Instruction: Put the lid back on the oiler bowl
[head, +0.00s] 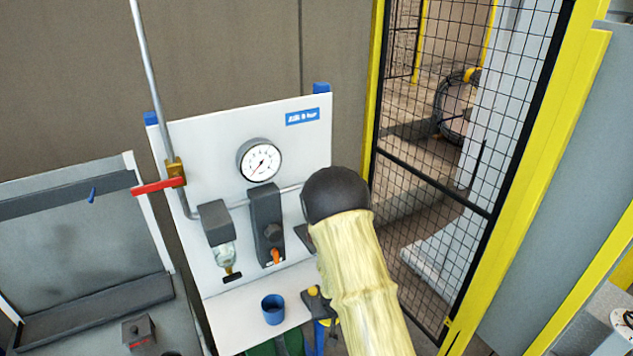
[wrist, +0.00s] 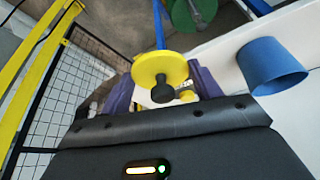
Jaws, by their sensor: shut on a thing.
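In the wrist view, my gripper (wrist: 162,84) has its purple fingers either side of a yellow disc (wrist: 150,68) with a dark knob, which I take to be the lid. The gripper is shut on it. In the head view my arm covers most of the gripper; a small brass-yellow piece (head: 312,291) shows near it, at the right of the shelf. A dark part (head: 303,238) right of the regulator may be the oiler's body, largely behind my arm. I cannot make out the oiler bowl.
A blue cup (head: 273,309) stands on the white shelf left of my gripper. The white panel (head: 210,147) carries a gauge (head: 259,160), a filter (head: 222,252), a regulator (head: 267,225) and a red valve handle (head: 158,186). Mesh fencing (head: 440,170) stands at right.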

